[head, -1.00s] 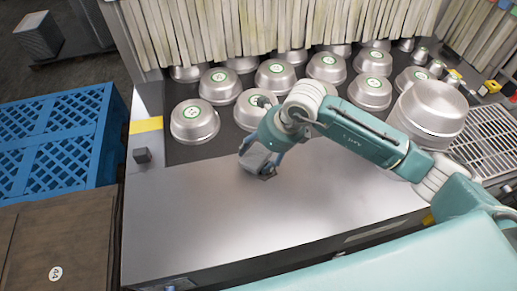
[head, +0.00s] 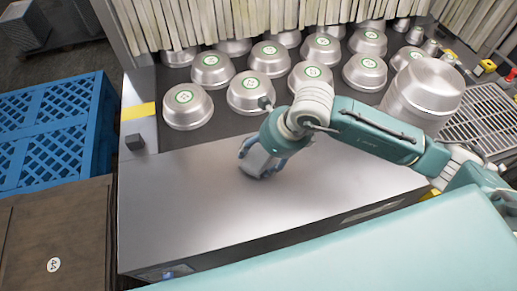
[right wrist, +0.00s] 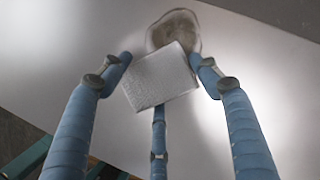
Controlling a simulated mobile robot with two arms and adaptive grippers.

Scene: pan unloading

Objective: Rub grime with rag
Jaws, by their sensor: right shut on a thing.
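My right gripper (head: 262,167) hangs low over the bare metal counter (head: 190,205), with its blue fingers pointing down. It is shut on a pale grey, square rag (right wrist: 160,78), which also shows between the fingers in the head view (head: 257,162). In the right wrist view a roundish brown-grey grime patch (right wrist: 172,26) lies on the counter just beyond the rag. The rag overlaps the patch's near edge in the picture; I cannot tell whether they touch. I cannot make out the grime in the head view. My left gripper is out of view.
Rows of upturned metal pans (head: 188,108) stand on the dark belt behind the counter, under a strip curtain (head: 230,20). A small dark block (head: 135,141) sits at the counter's left edge. A blue crate (head: 45,135) stands left. The counter's left part is clear.

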